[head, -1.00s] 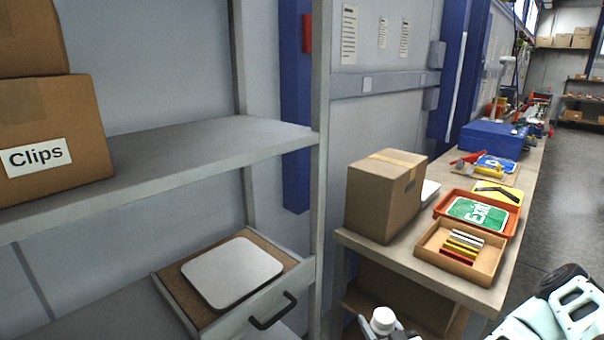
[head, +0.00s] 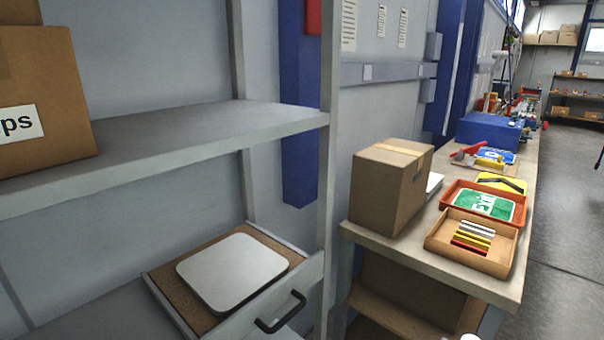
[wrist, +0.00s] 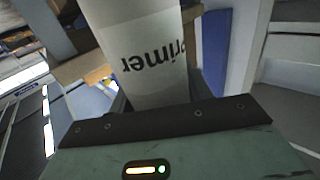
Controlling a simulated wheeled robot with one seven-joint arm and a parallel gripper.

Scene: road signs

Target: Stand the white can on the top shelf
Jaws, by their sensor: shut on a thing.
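The white can (wrist: 145,55), with "Primer" printed on its label, fills the middle of the wrist view. My gripper (wrist: 155,105) is shut on it. In the head view only a small white piece, probably the can's cap (head: 470,337), shows at the bottom edge; my gripper is out of that frame. The upper grey shelf (head: 215,133) is at the left of the head view, well left of the can. Its right part is bare.
Below is an open drawer (head: 265,300) with a white plate (head: 232,270). The workbench at right holds another carton (head: 388,190) and trays (head: 470,243).

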